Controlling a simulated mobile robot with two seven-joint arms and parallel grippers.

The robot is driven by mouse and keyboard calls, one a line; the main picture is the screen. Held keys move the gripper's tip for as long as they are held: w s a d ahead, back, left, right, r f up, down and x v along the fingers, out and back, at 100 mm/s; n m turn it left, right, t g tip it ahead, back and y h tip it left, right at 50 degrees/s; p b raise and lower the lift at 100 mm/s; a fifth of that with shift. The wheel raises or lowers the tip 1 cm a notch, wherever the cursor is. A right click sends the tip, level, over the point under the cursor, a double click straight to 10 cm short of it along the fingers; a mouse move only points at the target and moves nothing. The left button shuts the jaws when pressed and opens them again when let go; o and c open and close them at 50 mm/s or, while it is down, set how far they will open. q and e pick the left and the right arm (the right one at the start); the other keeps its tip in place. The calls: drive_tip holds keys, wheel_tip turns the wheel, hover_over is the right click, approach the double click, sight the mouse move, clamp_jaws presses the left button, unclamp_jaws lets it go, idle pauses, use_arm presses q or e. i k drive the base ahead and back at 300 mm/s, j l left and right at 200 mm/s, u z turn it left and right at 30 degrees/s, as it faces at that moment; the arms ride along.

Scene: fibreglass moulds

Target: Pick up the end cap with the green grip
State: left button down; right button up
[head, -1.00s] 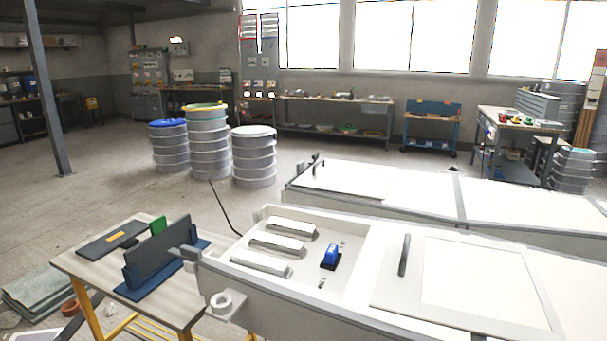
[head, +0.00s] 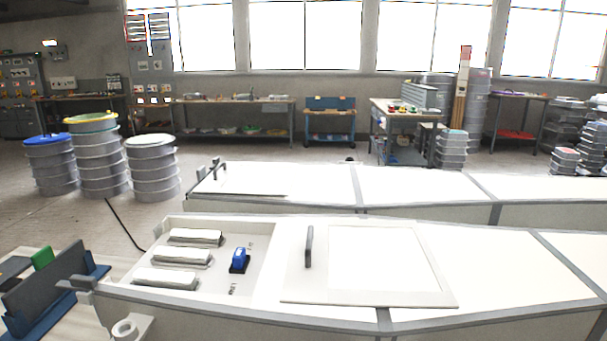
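A green piece (head: 42,257) shows at the left edge of the head view, behind a dark grey upright plate (head: 46,287) in a blue stand (head: 98,269). It may be the green grip of an end cap, but most of what it belongs to is hidden or too small to tell. A blue-handled piece (head: 239,259) sits in the recess of the near white mould (head: 270,262), beside several pale bars (head: 181,257). Neither of my grippers is in view.
A white lid panel (head: 372,264) with a dark handle lies on the near mould. A second long white mould (head: 415,186) runs behind it. Stacked drums (head: 97,157) stand at the back left. Workbenches (head: 236,103) line the far wall. Open floor shows between drums and benches.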

sight(34, 295)
drive_tip(key=u, duration=1.45)
drive_tip(key=i+j+z, duration=0.1)
drive_tip(key=z, duration=0.7)
drive_tip(key=i+j+z, duration=0.15)
drive_tip(key=j+z, duration=0.45)
drive_tip(key=i+j+z, duration=0.15)
drive_tip(key=j, duration=0.7)
drive_tip(key=j+z, duration=0.15)
drive_tip(key=j, duration=0.7)
drive_tip(key=i, duration=0.1)
